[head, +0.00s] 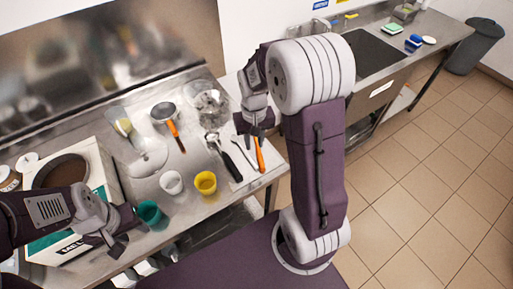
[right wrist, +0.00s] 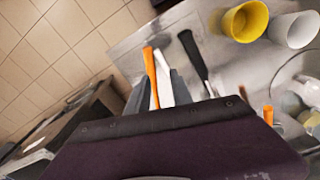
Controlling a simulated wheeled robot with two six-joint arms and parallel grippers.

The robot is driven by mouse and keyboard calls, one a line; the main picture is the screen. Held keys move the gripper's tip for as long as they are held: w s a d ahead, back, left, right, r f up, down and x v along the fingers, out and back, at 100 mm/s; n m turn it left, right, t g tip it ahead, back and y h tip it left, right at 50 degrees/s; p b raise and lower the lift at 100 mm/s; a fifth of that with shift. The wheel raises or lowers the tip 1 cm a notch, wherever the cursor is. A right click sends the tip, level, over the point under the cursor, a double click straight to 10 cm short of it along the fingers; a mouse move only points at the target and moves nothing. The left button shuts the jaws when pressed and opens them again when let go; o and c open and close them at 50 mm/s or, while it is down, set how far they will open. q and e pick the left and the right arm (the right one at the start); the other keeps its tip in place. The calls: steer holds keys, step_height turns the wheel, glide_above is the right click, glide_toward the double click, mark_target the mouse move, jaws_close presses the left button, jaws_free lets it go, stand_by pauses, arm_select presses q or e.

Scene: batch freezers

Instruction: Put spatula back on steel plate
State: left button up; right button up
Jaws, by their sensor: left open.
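Utensils lie on a pale steel plate (head: 224,172) at the counter's right end: an orange-handled one (head: 260,155), a white one (head: 245,158) and a black-handled one (head: 223,160). I cannot tell which is the spatula; their heads are partly hidden. My right gripper (head: 257,134) is over the orange handle's far end. In the right wrist view its grey fingers stand apart, with the orange handle (right wrist: 151,75) and white handle (right wrist: 164,75) between them; contact is unclear. The black handle (right wrist: 194,60) is outside them. My left gripper (head: 120,242) is open and empty near the green cup.
Green (head: 150,213), white (head: 171,182) and yellow (head: 205,182) cups stand along the counter's front. An orange-handled strainer (head: 165,113) and a clear bowl (head: 210,105) are behind. A white machine (head: 95,180) stands at left.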

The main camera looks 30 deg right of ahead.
steer(key=s+a+n, duration=0.1)
steer(key=s+a, duration=0.1)
steer(key=s, duration=0.3)
steer(key=s+a+f+n+t, duration=0.1)
steer(key=s+a, duration=0.2)
steer(key=s, duration=0.2)
steer(key=shift+a, duration=0.3)
steer(key=shift+s, duration=0.25)
steer(key=shift+w, duration=0.1)
